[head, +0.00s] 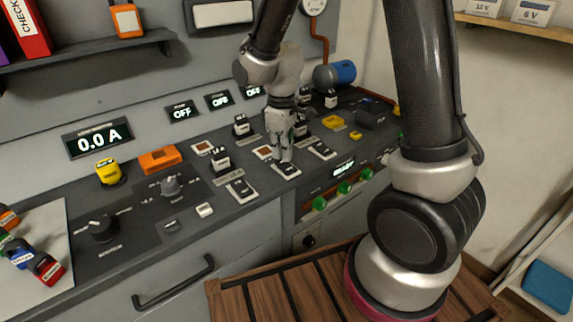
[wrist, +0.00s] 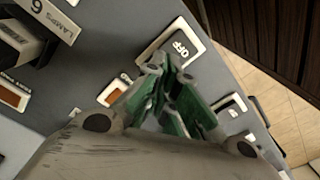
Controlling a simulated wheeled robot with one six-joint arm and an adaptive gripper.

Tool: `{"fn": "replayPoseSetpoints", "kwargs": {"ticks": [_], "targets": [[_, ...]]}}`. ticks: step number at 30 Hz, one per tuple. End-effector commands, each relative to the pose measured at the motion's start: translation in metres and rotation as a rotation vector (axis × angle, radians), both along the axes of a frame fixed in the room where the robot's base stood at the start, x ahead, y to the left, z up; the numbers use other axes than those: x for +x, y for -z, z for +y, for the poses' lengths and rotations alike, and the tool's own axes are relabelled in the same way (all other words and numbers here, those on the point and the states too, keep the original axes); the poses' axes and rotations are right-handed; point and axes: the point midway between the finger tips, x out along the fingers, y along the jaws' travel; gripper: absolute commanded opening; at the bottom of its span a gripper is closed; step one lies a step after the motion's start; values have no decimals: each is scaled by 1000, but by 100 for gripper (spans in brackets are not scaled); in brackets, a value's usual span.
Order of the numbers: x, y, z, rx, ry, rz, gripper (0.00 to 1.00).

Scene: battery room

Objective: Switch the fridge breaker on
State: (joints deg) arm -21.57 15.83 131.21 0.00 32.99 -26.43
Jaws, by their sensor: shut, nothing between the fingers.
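The breaker panel (head: 225,205) has a row of white-framed breaker rockers. The middle rocker (head: 287,171) lies just under the tips of my gripper (head: 287,156). In the wrist view, my gripper (wrist: 168,72) has its green-sided fingers together and empty, with the tips at the lower edge of a white-framed rocker (wrist: 180,46). I cannot tell whether they touch it. The displays above the panel, the left (head: 182,112), middle (head: 219,100) and right (head: 253,91) ones, read OFF. No fridge label is readable; one label reads LAMPS (wrist: 62,22).
Another rocker (head: 242,190) lies to the left and one (head: 322,151) to the right. Black blocks stand behind them, such as one (head: 219,159) at the left. Knobs (head: 170,186) and a yellow part (head: 108,172) stand further left.

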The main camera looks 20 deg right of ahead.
Motion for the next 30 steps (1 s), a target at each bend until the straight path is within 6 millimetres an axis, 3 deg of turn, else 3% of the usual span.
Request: {"fn": "replayPoseSetpoints", "kwargs": {"ticks": [24,30], "targets": [[0,12,0,-1,0,1,0],[0,4,0,1,0,-2,0]]}}
